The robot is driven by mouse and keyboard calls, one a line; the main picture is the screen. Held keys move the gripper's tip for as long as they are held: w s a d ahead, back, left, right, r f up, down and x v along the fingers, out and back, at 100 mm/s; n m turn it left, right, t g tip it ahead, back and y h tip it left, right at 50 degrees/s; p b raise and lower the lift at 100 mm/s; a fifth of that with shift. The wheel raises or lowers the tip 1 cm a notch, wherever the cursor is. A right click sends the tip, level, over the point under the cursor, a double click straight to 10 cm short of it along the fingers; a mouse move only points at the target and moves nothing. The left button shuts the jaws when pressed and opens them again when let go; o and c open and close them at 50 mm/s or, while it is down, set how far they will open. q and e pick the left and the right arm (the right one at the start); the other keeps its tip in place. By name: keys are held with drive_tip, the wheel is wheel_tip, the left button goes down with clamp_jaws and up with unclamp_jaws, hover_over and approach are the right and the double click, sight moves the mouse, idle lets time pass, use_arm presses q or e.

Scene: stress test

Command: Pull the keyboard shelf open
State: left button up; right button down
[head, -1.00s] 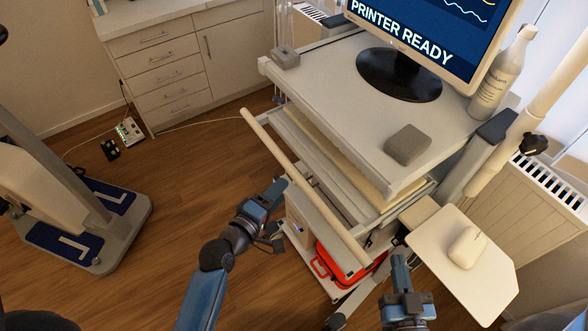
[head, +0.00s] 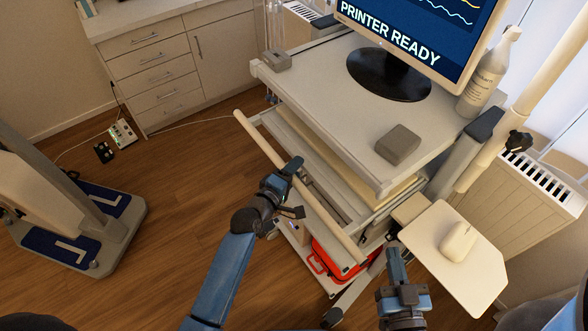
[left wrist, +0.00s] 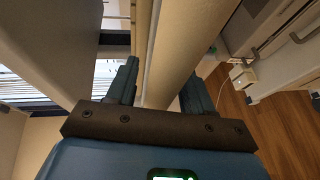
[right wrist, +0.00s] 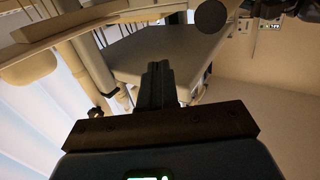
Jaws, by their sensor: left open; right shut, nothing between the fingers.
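The keyboard shelf (head: 272,132) sits under the cart's top and has a long cream bar along its front edge (head: 328,222). My left gripper (head: 294,188) is open at about the middle of this bar. In the left wrist view the cream bar (left wrist: 172,55) runs between the two open fingers (left wrist: 160,82). Whether the fingers touch it I cannot tell. My right gripper (head: 396,254) is shut and empty, beside the near end of the shelf and the small side tray. In the right wrist view its fingers (right wrist: 159,72) are together.
The cart top (head: 345,115) carries a monitor (head: 420,35), a bottle (head: 486,80) and a grey block (head: 398,144). A red case (head: 322,262) sits low in the cart.

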use_arm(q)
drive_tip(key=shift+w+d, duration=0.1)
drive_tip(key=shift+c, duration=0.2)
clamp_jaws()
